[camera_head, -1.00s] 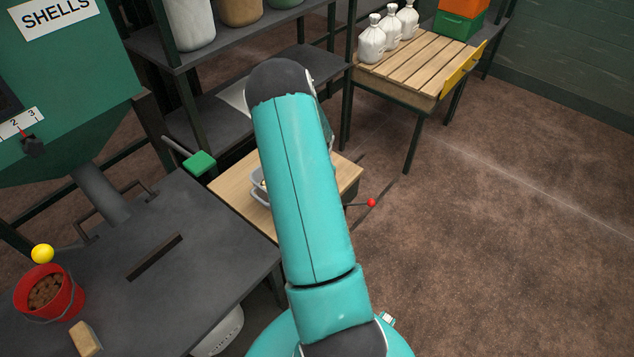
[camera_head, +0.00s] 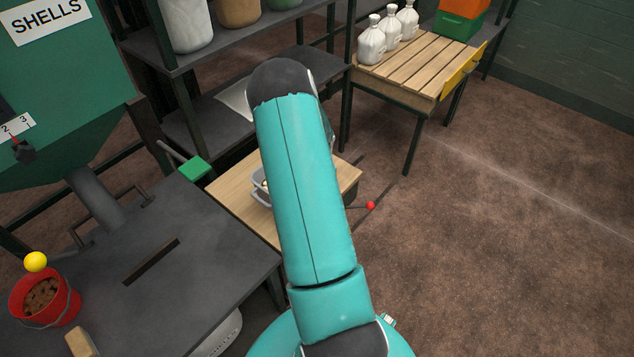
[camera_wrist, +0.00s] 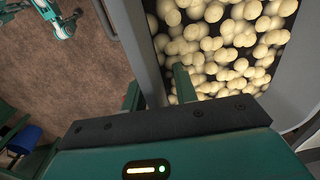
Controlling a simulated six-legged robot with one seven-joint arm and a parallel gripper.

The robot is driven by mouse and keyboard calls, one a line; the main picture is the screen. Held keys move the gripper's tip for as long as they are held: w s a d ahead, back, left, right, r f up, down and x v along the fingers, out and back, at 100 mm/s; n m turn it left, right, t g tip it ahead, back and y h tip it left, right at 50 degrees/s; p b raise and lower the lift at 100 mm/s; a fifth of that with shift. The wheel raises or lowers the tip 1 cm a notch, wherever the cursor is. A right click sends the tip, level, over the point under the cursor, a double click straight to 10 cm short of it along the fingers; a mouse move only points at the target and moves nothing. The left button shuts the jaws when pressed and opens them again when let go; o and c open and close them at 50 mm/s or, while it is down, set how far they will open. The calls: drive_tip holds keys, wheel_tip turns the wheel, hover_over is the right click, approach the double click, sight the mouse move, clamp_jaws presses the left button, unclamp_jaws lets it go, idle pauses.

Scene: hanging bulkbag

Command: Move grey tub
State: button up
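The grey tub (camera_head: 258,187) shows at the wooden-topped table, mostly hidden behind my arm in the head view. In the wrist view its grey wall (camera_wrist: 151,62) runs up the picture, and many round cream-coloured pieces (camera_wrist: 225,45) fill it. My gripper (camera_wrist: 158,90) is at this wall, with one green finger outside the tub and the other inside, among the pieces. The wall lies between the fingers. I cannot tell whether both fingers press on it. My gripper is hidden behind my arm in the head view.
The wooden tabletop (camera_head: 232,200) has bare room left of the tub. A dark bench (camera_head: 190,245) with a red bucket (camera_head: 45,300) stands at left. A red-tipped lever (camera_head: 370,205) sticks out at the table's right. A slatted table (camera_head: 410,60) holds white jugs. Floor at right is clear.

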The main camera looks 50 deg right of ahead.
wheel_tip(320, 180, up, 14)
drive_tip(key=shift+s, duration=0.45)
drive_tip(key=shift+f, duration=0.15)
idle(0.5)
